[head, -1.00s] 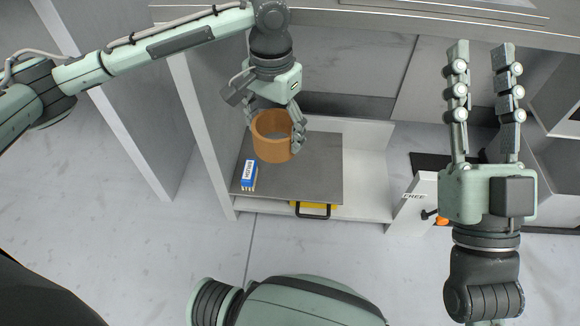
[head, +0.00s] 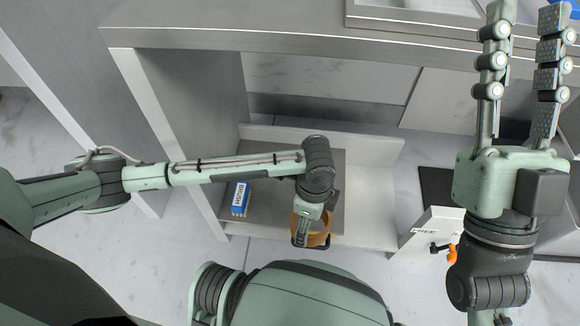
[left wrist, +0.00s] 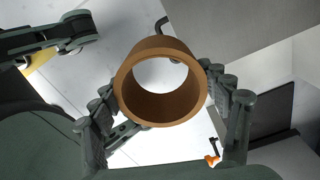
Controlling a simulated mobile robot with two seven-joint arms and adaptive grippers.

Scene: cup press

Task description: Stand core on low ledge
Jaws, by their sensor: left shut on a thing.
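The core is an orange-brown open ring (head: 322,238), partly hidden in the head view by my left gripper (head: 306,226). My left gripper is shut on it and holds it near the front edge of the low ledge (head: 372,205). In the left wrist view the core (left wrist: 163,112) sits between the fingers, and I look through its open bore. I cannot tell from the head view whether it touches the ledge. My right gripper (head: 525,18) is open and empty, high at the right, with its fingers pointing to the top of the picture.
A grey mat (head: 268,205) lies on the ledge, with a blue box (head: 240,198) at its left. An upright side panel (head: 170,140) stands left of the ledge and a counter (head: 270,40) overhangs behind. A white labelled block (head: 425,232) and an orange part (head: 452,254) are at the right.

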